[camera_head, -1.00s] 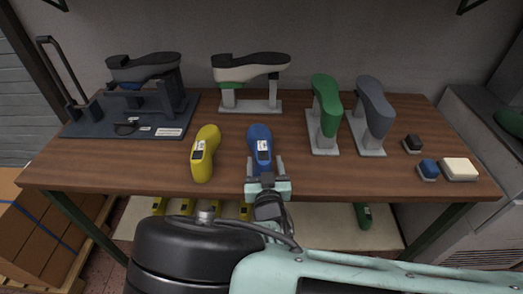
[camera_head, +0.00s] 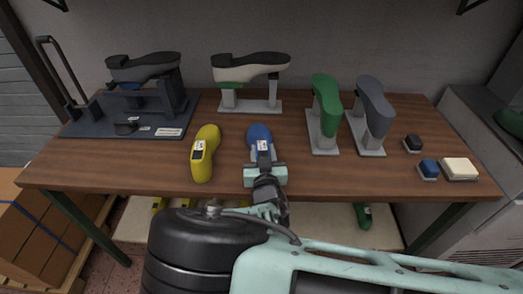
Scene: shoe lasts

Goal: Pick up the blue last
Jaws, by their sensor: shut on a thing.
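The blue last (camera_head: 260,134) lies on the wooden table at the middle, with a white label on top. My gripper (camera_head: 263,158) reaches over the table's front edge and is shut on the blue last, one finger on each side of it. The near end of the last is hidden by the gripper. I cannot tell any gap between the last and the table top.
A yellow last (camera_head: 204,154) lies just left of the gripper. Green (camera_head: 325,100) and grey (camera_head: 374,105) lasts stand on stands to the right. A dark fixture (camera_head: 150,100) and a white shoe form (camera_head: 248,70) stand behind. Small blocks (camera_head: 428,169) lie far right.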

